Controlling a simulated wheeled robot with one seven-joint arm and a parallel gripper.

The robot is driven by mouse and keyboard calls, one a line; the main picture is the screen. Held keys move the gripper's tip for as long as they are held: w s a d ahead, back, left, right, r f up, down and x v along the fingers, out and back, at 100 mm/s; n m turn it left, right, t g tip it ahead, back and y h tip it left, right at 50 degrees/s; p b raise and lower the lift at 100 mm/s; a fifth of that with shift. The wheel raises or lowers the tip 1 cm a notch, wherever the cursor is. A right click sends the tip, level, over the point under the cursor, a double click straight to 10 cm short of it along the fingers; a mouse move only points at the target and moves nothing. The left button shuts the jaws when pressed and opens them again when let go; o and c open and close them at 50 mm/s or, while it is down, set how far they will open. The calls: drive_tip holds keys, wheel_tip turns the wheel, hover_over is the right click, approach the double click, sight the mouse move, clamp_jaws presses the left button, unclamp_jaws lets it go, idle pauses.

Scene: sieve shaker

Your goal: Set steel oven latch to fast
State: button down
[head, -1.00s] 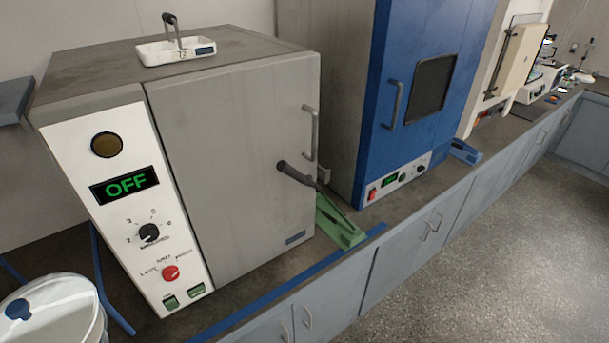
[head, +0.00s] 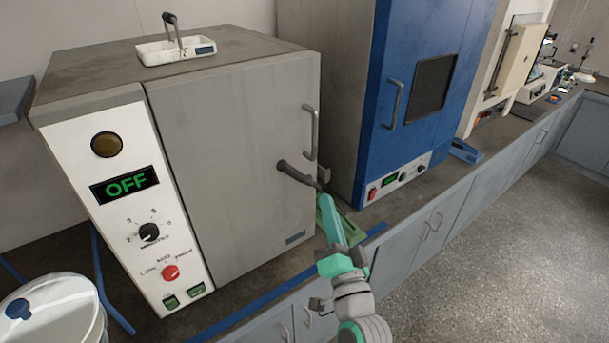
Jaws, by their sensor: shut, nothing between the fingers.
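The steel oven (head: 235,165) is a grey box with a white control panel on its left side and a display reading OFF. A dark lever (head: 296,174) sticks out from the right part of its door, below the upright door handle (head: 312,132); I take it as the latch. My gripper (head: 325,197) reaches up from the bottom right, shut and empty, with its tip close to the lever's outer end. I cannot tell whether they touch. A green base (head: 350,226) on the counter is partly hidden behind my gripper. No "fast" marking is readable near the lever.
A blue oven (head: 350,90) stands to the right. A white tray (head: 152,54) with an upright lever sits on the steel oven. The panel has a black dial (head: 149,232) and red knob (head: 171,272). A white bucket (head: 55,300) is at bottom left. Floor at right is clear.

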drive_tip(key=shift+w+r+y, duration=0.25)
drive_tip(key=shift+r+y, duration=0.15)
drive_tip(key=shift+r, duration=0.7)
wheel_tip(320, 180, up, 3)
hover_over(303, 178)
drive_tip(key=d, duration=0.3)
drive_tip(key=shift+s+a+f, duration=0.5)
drive_tip(key=shift+a+f, duration=0.15)
drive_tip(key=shift+a, duration=0.05)
drive_tip(key=shift+s+a+f, duration=0.5)
drive_tip(key=shift+a+f, duration=0.15)
